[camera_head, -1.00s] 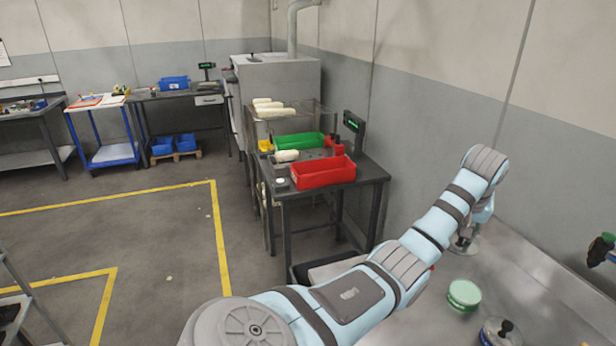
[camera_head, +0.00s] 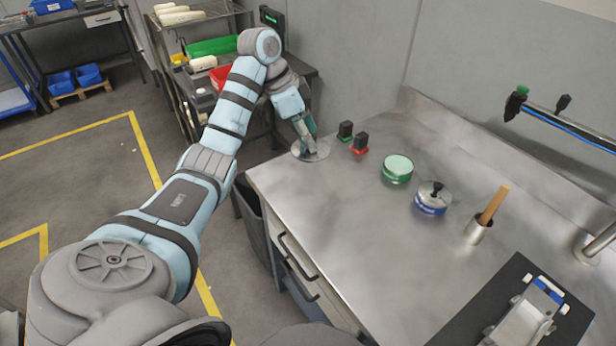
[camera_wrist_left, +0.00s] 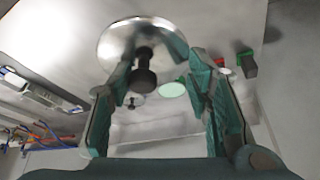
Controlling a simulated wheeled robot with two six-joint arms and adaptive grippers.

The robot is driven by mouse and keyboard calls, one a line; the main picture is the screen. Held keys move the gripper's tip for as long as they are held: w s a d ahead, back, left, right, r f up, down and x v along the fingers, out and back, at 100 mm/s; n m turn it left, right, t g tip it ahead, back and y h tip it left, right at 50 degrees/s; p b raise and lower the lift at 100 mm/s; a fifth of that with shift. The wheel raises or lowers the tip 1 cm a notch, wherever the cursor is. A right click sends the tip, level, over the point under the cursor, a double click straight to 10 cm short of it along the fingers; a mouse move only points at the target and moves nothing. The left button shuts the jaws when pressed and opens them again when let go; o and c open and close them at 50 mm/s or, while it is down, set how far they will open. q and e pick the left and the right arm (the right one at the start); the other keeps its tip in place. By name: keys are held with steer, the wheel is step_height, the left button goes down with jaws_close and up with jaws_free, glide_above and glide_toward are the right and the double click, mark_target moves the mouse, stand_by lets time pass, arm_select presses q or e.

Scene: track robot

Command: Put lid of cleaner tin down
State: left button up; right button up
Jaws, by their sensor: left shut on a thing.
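The lid (camera_head: 313,152), a shiny metal disc with a black knob, is at the left end of the steel bench in the head view. My left gripper (camera_head: 306,138) is shut on it from above. In the wrist view the disc (camera_wrist_left: 118,42) shows beyond the fingers of my left gripper (camera_wrist_left: 160,78), with its black knob between them. Whether the lid touches the bench is unclear. A green tin (camera_head: 397,171) with a pale green top and a blue tin (camera_head: 431,207) with a black-knobbed metal top stand further right. Which is the cleaner tin is unclear. My right gripper is out of view.
Small green (camera_head: 345,131) and red (camera_head: 360,144) black-topped items stand just right of the lid. A metal cup (camera_head: 477,233) with a wooden handle and a black mat (camera_head: 487,300) lie further right. The bench's front middle is bare.

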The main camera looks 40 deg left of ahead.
mark_target(303, 145)
arm_select(q)
step_height(303, 145, down, 6)
steer(key=shift+r+b, duration=0.25)
steer(key=shift+b, duration=0.75)
step_height(303, 145, down, 12)
steer(key=shift+r+b, duration=0.1)
steer(key=shift+b, duration=0.25)
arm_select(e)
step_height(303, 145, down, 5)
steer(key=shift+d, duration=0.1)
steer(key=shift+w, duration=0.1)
arm_select(q)
steer(key=o, duration=1.1)
steer(key=shift+c, duration=0.2)
steer(key=p+v, duration=0.2)
steer(key=v, duration=1)
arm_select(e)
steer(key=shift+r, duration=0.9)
